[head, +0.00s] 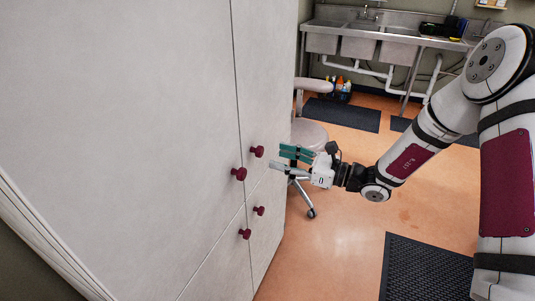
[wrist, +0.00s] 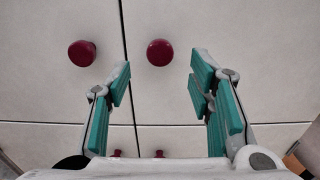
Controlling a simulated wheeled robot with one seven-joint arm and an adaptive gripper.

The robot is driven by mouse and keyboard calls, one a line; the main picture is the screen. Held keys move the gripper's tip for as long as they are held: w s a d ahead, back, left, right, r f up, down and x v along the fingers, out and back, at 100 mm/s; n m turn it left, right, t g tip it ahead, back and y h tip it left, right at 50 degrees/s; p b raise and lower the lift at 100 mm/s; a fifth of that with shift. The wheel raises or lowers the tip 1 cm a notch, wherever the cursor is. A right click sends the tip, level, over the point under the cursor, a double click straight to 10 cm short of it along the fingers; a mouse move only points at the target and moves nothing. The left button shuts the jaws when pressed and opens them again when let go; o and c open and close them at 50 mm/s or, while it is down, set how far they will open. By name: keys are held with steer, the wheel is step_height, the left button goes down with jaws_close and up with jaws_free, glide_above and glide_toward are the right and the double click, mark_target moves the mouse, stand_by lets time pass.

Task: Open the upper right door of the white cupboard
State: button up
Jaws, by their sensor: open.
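The white cupboard (head: 130,110) fills the left of the head view, with its doors shut. Its upper right door (head: 268,75) has a round dark red knob (head: 257,151) near the lower inner corner. In the wrist view this knob (wrist: 160,52) lies ahead, in line with the gap between the fingers. My gripper (head: 283,158) is open and empty, with green-padded fingers spread in front of the cupboard, just right of the knob in the head view. The knob appears apart from both fingers (wrist: 160,70).
The upper left knob (wrist: 82,53) is outside the left finger. Two lower knobs (head: 245,233) (head: 259,210) sit below. A pale stool (head: 308,134) stands behind my gripper, near the cupboard's right side. Floor is open to the right, with a black mat (head: 425,270). A sink (head: 360,45) is at the back.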

mark_target(262, 152)
steer(key=shift+x, duration=2.5)
jaws_close()
